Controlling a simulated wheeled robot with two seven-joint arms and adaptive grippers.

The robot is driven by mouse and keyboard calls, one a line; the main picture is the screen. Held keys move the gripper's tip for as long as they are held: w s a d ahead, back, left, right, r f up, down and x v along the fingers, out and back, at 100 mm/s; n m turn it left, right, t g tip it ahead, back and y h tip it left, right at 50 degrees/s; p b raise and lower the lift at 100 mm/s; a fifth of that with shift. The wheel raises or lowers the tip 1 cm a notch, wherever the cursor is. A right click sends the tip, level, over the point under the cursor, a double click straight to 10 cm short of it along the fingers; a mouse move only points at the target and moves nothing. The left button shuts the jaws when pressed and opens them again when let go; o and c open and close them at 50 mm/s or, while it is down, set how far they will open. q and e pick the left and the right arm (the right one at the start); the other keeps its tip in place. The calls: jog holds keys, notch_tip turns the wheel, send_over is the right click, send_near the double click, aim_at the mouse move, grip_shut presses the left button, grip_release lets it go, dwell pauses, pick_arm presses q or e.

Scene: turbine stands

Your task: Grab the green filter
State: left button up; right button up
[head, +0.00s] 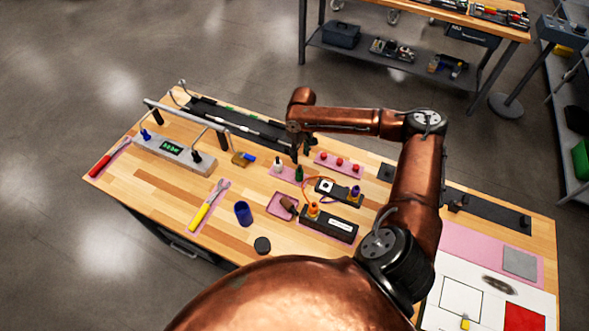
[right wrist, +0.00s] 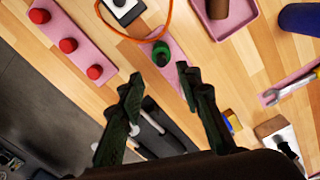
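The green filter (head: 299,173) is a small dark green upright piece on a pink mat near the middle of the bench. In the right wrist view the green filter (right wrist: 161,55) shows from above, with a dark top. It lies just beyond the gap between my right fingertips. My right gripper (head: 301,153) hangs above and behind it in the head view. In the right wrist view the right gripper (right wrist: 159,75) has its two fingers spread apart with nothing between them. My left gripper is not in view.
A white-and-black piece (head: 277,162) stands left of the filter on the same mat. Red knobs (head: 340,162) sit on a pink strip to the right. A black box (head: 329,224) with an orange cable and a pink tray (head: 280,207) lie in front.

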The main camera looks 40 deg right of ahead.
aim_at(300, 166)
jog(key=shift+s+f, duration=0.15)
jog(key=shift+f, duration=0.25)
notch_tip(300, 166, down, 2)
jog(key=shift+a+f+p, duration=0.15)
jog(key=shift+f+p, duration=0.1)
jog(key=shift+p, duration=0.15)
jog(key=f, duration=0.2)
jog(key=f+p, duration=0.1)
jog(key=shift+w+f, duration=0.25)
jog(key=shift+f, duration=0.4)
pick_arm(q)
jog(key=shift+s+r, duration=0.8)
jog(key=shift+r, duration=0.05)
pick_arm(e)
grip_shut()
